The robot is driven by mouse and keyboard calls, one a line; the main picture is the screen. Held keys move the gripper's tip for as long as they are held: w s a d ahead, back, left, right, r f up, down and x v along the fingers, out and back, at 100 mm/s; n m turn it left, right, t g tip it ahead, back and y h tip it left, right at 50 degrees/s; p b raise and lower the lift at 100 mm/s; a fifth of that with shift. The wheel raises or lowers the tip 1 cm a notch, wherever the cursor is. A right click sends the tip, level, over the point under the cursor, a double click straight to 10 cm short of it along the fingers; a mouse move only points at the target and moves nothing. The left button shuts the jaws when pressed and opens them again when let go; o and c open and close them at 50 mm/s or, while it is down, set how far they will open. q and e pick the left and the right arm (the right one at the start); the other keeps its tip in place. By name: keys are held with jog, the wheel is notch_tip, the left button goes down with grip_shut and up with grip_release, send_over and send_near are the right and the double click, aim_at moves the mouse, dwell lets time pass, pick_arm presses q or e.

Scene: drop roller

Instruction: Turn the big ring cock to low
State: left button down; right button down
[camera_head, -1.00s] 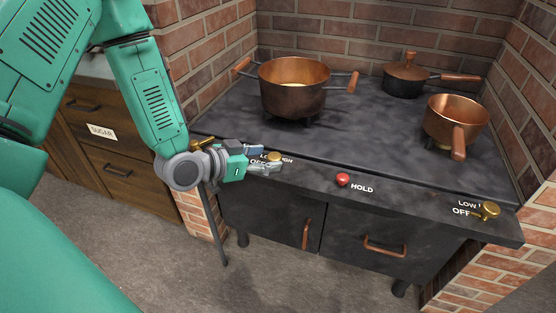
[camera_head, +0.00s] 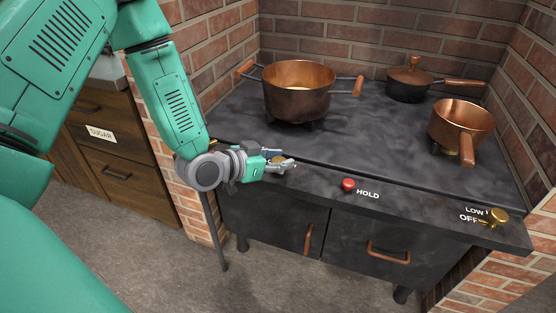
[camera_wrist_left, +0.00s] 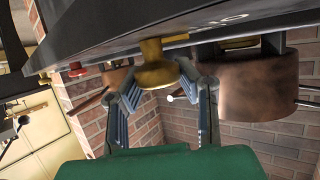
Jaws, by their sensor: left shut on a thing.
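The brass cock at the left end of the stove front (camera_head: 278,159) is mostly hidden behind my left gripper (camera_head: 284,165) in the head view. In the left wrist view the same brass cock (camera_wrist_left: 156,66) sits between the two fingers of the left gripper (camera_wrist_left: 160,88). The gripper is shut on it. The cock's labels are covered in the head view, so its setting cannot be read. The big copper pot (camera_head: 298,92) with two handles stands on the ring behind it. My right gripper is not in view.
A red HOLD button (camera_head: 348,185) lies right of the gripper. Another brass cock (camera_head: 498,216) with LOW and OFF labels is at the right end. A small copper pan (camera_head: 460,122) and a lidded pan (camera_head: 408,87) stand on the stove top (camera_head: 375,140).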

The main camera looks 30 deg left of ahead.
pick_arm(q)
jog(key=shift+s+d+f+n+y, duration=0.15)
jog(key=shift+s+f+n+y, duration=0.25)
jog(key=shift+n+y, duration=0.15)
jog(key=shift+a+f, duration=0.15)
jog(key=shift+a, duration=0.2)
jog(key=c, duration=1.1)
grip_release()
jog(key=shift+w+r, duration=0.1)
jog(key=shift+r, duration=0.1)
jog(key=shift+s+r, duration=0.2)
jog(key=shift+s, duration=0.1)
jog(key=v, duration=0.6)
jog(key=shift+s+a, duration=0.15)
jog(key=shift+s, duration=0.25)
